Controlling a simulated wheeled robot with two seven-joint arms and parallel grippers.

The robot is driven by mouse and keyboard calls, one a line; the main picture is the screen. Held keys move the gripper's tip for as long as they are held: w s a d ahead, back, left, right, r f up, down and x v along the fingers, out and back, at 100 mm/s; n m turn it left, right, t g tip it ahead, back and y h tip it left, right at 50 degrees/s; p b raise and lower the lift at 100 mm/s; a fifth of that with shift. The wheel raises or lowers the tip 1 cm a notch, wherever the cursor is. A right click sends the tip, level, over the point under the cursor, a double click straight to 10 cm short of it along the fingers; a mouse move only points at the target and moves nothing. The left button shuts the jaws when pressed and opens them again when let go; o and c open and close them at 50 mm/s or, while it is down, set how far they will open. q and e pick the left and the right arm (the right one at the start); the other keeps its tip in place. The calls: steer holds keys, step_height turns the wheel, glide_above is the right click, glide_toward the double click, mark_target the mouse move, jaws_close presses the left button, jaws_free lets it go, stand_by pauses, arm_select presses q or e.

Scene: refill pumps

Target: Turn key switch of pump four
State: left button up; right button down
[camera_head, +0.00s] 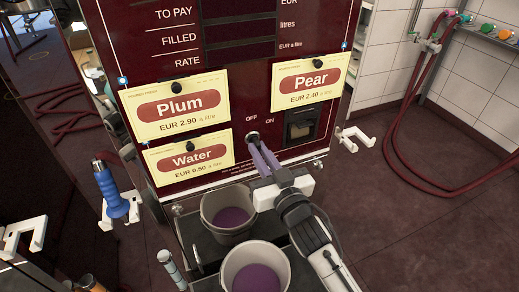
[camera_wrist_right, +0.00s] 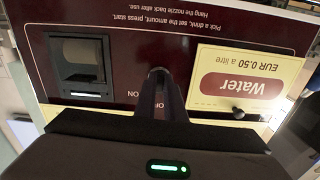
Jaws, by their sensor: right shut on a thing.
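The key switch (camera_head: 253,136) is on the dark red pump front (camera_head: 240,88), between the OFF and ON labels. My right gripper (camera_head: 257,144) reaches up to it from below, with its fingers shut on the key. The fingers hide most of the key, so its exact angle cannot be told. In the right wrist view the fingers (camera_wrist_right: 160,80) meet the panel beside the OFF and ON lettering, which appears upside down. My left gripper is not in view. No pump number can be read.
Plum (camera_head: 178,105), Pear (camera_head: 308,84) and Water (camera_head: 190,157) cards hang around the switch. A receipt slot (camera_head: 300,127) lies to its right. Two buckets (camera_head: 229,198) (camera_head: 236,262) with purple contents stand below, near my right arm. A blue-handled nozzle (camera_head: 112,192) hangs at left.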

steer(key=shift+n, duration=0.5)
steer(key=c, duration=1.8)
jaws_free()
steer(key=shift+c, duration=0.2)
steer(key=v, duration=1)
steer(key=shift+s, duration=0.1)
